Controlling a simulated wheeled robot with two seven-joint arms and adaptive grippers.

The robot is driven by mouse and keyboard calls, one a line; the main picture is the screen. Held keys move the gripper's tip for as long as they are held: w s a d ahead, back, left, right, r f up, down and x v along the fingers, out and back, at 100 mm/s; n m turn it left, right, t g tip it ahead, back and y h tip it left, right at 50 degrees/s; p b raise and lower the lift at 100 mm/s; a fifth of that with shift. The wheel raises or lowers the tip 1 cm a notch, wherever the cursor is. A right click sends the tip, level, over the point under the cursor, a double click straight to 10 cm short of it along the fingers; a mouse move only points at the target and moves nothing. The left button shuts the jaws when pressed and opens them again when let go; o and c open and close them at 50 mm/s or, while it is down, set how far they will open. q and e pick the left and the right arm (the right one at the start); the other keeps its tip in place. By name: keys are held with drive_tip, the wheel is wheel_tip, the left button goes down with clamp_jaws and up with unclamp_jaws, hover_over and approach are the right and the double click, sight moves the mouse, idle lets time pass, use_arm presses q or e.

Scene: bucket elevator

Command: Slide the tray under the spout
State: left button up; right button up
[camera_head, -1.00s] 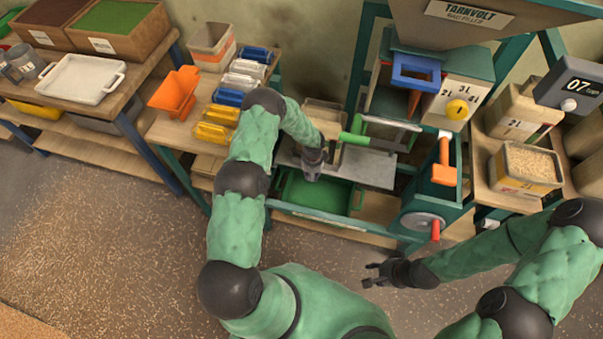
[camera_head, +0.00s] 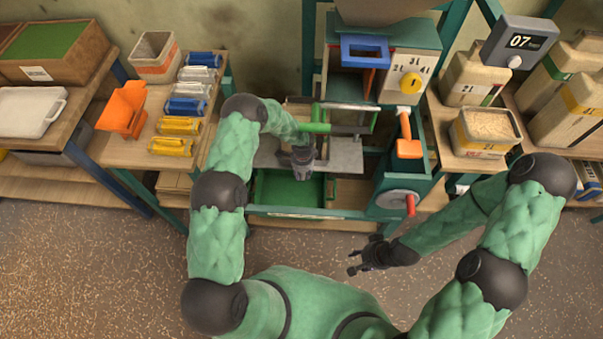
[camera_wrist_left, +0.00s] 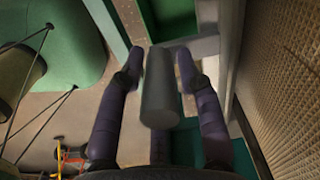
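A green tray (camera_head: 288,189) sits low inside the teal machine frame, behind its front rail. A grey plate (camera_head: 345,155) lies above and behind it. I cannot clearly make out the spout. My left gripper (camera_head: 302,170) is at the frame, above the tray's rear part. My right gripper (camera_head: 359,262) is open and empty, in front of the frame's lower right.
An orange lever (camera_head: 408,148) and a red-handled wheel (camera_head: 392,200) are on the machine's right side. A white tray (camera_head: 30,110) lies farther left. Open floor is in front.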

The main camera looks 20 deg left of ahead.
idle(0.3)
use_arm(q)
drive_tip(key=shift+r, duration=3.75)
